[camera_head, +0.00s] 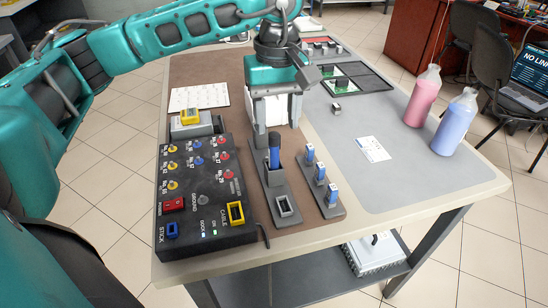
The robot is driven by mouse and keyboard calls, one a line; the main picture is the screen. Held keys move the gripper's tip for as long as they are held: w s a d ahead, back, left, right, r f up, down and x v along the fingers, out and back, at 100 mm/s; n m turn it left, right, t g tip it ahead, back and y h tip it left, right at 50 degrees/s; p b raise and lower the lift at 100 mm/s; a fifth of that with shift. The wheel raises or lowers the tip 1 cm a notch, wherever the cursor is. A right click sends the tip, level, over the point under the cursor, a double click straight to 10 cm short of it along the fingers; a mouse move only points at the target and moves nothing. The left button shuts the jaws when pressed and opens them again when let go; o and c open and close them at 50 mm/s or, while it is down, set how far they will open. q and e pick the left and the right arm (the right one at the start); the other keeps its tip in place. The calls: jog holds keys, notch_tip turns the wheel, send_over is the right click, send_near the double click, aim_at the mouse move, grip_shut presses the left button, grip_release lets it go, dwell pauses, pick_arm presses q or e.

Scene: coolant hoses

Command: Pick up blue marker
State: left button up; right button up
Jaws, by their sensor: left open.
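The blue marker (274,150) stands upright in a dark grey holder (283,188) on the table, to the right of the black control box. My left gripper (277,132) points down from above, just behind and over the marker. Its two grey fingers are apart, and the marker's top shows between them. I cannot tell whether either finger touches the marker. The marker's lower end is hidden in the holder. My right gripper is not in view.
The black box (205,240) with coloured knobs stands left of the holder. Several small blue-and-white pieces (320,172) stand in a rack at the right. Pink (422,100) and blue (455,125) bottles stand near the right edge. The grey mat (410,185) has free room.

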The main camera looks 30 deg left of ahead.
aim_at(274, 150)
pick_arm(q)
jog(key=f, duration=0.8)
jog(key=shift+s+a+b, duration=0.15)
jog(key=shift+s+b, duration=0.05)
jog(key=shift+b, duration=0.1)
grip_shut()
